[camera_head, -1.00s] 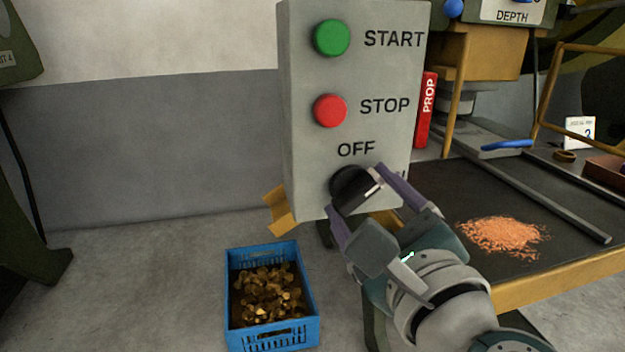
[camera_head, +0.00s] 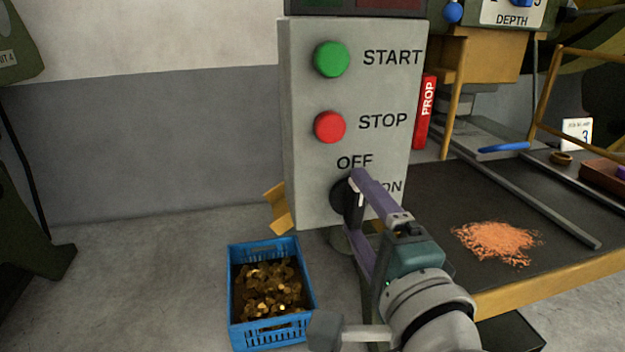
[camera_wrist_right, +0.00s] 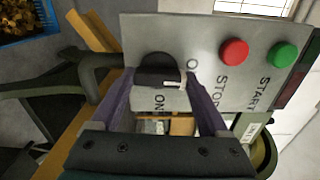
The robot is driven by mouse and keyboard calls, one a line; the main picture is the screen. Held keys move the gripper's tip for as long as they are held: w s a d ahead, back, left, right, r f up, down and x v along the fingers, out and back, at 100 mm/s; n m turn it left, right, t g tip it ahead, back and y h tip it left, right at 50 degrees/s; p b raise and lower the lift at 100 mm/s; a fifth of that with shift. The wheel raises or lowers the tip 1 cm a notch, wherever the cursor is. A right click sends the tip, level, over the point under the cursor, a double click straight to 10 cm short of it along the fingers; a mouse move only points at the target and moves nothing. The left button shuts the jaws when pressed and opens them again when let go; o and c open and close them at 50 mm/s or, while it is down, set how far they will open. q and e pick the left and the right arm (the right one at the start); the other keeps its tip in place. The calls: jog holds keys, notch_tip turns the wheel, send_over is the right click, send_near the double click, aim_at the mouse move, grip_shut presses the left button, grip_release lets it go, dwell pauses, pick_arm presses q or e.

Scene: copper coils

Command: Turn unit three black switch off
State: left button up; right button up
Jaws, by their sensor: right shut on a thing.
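The grey control panel (camera_head: 300,130) carries a black switch (camera_head: 339,198) low on its face, below the OFF label (camera_head: 355,161) and left of the ON label. My right gripper (camera_head: 356,206) is shut on the black switch, one purple finger above it and one below. In the right wrist view the switch (camera_wrist_right: 156,66) sits between the fingertips, with a short white mark on its lower right edge. The fingers hide part of the switch and of the ON label in the head view. My left gripper is not in view.
A green START button (camera_head: 331,59) and a red STOP button (camera_head: 329,127) are above the switch. A blue crate (camera_head: 236,300) of brass-coloured pieces stands on the floor. At right, a dark machine table (camera_head: 440,200) holds orange shavings (camera_head: 497,242) and a card reading 3 (camera_head: 577,134).

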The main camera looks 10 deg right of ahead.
jog(key=shift+n, duration=0.5)
jog(key=o, duration=1.2)
jog(key=shift+o, duration=0.2)
jog(key=s+p, duration=0.1)
jog(key=s, duration=0.9)
jog(key=shift+d+p, duration=0.2)
jog(key=shift+p, duration=0.1)
